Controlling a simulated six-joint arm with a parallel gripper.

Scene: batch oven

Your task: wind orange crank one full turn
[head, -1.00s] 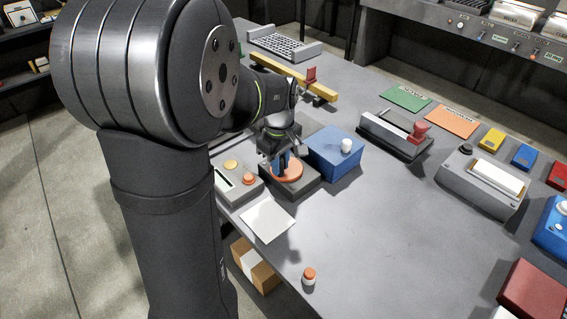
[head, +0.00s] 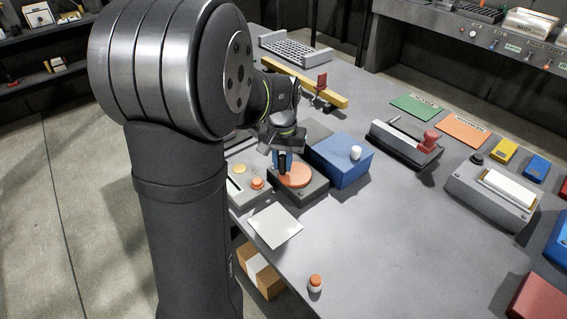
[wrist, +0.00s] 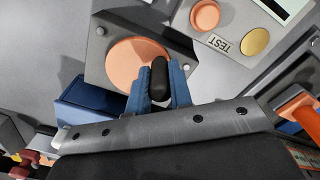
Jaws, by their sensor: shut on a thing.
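The orange crank is a round orange disc (head: 297,176) on a dark grey block, near the table's left edge in the head view. In the wrist view the disc (wrist: 132,64) shows with an upright black knob (wrist: 159,74) near its rim. My gripper (head: 283,163) is at the left side of the disc in the head view. In the wrist view its blue fingers (wrist: 160,88) are shut on the black knob, one on each side. The knob's lower part is hidden between the fingers.
A blue box (head: 343,161) with a white knob stands close to the right of the crank. A grey panel (head: 244,188) with orange and yellow buttons is close on its left. A white sheet (head: 275,226) lies in front. The table's middle is clear.

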